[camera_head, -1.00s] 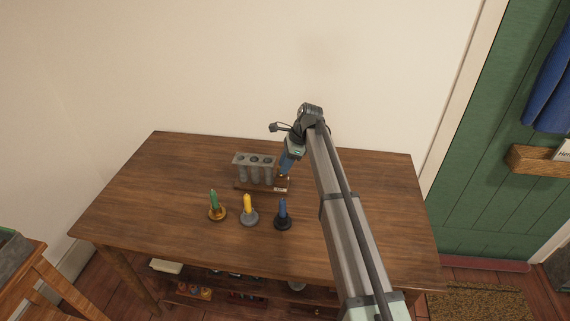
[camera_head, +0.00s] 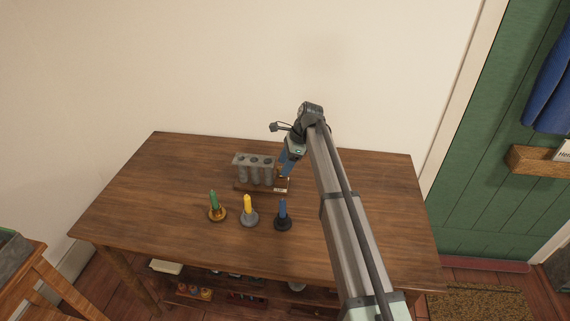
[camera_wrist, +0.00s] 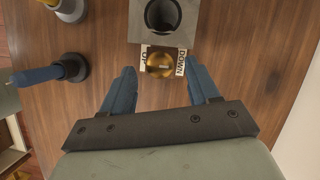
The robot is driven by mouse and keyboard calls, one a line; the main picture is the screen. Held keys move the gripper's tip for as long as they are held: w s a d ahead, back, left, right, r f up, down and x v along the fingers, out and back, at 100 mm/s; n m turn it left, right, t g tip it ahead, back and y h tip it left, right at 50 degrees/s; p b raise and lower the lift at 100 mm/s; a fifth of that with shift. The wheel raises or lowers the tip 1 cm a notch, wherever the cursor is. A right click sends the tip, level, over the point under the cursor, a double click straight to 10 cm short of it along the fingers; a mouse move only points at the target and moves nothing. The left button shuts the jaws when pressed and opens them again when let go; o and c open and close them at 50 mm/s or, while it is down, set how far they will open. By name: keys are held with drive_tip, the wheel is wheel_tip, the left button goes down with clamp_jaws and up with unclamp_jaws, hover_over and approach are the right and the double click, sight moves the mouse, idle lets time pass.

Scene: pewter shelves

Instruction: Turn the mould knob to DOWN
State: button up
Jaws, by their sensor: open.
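The grey candle mould (camera_head: 255,162) stands on a small wooden base on the table; its near end also shows at the top of the wrist view (camera_wrist: 147,34). The brass knob (camera_wrist: 160,64) is at that end, between an UP label (camera_wrist: 144,62) on the left and a DOWN label (camera_wrist: 181,63) on the right. A small pale mark shows on the knob, but I cannot tell which label it points to. My gripper (camera_wrist: 160,72) is open, with one blue finger on either side of the knob and visible gaps. It also shows in the head view (camera_head: 286,170).
Green (camera_head: 214,201), yellow (camera_head: 248,205) and blue (camera_head: 282,211) candles stand in holders on the table (camera_head: 350,255), in front of the mould. The table is clear to the left and right. The wall is close behind.

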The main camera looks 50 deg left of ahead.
drive_tip(key=v, duration=1.3)
drive_tip(key=shift+r, duration=0.2)
drive_tip(key=shift+w+d+f, duration=0.1)
drive_tip(key=shift+w, duration=0.1)
